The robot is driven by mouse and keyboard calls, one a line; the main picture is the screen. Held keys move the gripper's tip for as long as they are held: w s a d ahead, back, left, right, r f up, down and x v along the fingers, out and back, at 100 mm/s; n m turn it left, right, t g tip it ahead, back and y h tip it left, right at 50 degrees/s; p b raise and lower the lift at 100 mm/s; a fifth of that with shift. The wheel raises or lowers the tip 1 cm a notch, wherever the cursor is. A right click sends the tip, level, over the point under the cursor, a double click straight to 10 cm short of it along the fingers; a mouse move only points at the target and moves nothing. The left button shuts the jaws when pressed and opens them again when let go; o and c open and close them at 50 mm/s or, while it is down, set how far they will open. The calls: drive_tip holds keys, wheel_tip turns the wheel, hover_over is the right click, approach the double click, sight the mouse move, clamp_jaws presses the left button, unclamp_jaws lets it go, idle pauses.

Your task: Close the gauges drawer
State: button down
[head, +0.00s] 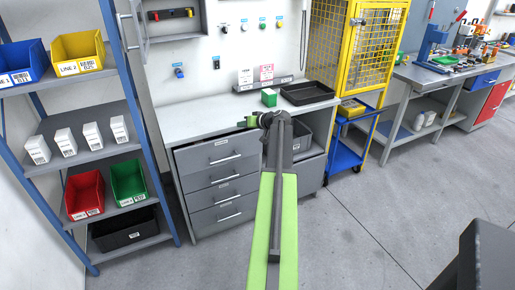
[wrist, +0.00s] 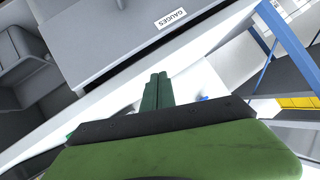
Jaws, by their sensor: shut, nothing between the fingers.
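The top drawer (head: 205,156) of the grey bench cabinet has a long bar handle. Its front seems to stand a little proud of the drawers below; how far it is open I cannot tell exactly. A GAUGES label (wrist: 171,19) shows on a grey panel in the wrist view. My gripper (head: 246,122) is above the bench's front edge, over the right part of the top drawer, apart from the drawer front. In the wrist view its green fingers (wrist: 157,90) are together and empty.
A green box (head: 269,97) and a black tray (head: 308,93) stand on the bench top (head: 190,121). A blue-framed shelf (head: 85,104) with bins stands at left. A blue cart (head: 345,155) stands at right. The floor in front is clear.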

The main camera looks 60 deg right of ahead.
drive_tip(key=s+d+f+m+t+h+b, duration=0.1)
drive_tip(key=s+f+m+t+h+b, duration=0.2)
drive_tip(key=s+f+m+h+b, duration=0.4)
drive_tip(key=s+f+m+b, duration=0.8)
drive_tip(key=m+b, duration=0.2)
drive_tip(key=b, duration=0.6)
drive_tip(key=shift+s+d+f, duration=0.25)
drive_tip(key=shift+d, duration=0.1)
approach(257, 141)
drive_tip(key=x, duration=0.6)
drive_tip(key=shift+w+d+f, duration=0.1)
drive_tip(key=shift+w+f, duration=0.15)
drive_tip(key=shift+w, duration=0.15)
drive_tip(key=x, duration=0.4)
drive_tip(key=shift+w+d, duration=0.2)
drive_tip(key=shift+d, duration=0.05)
drive_tip(key=shift+r, duration=0.2)
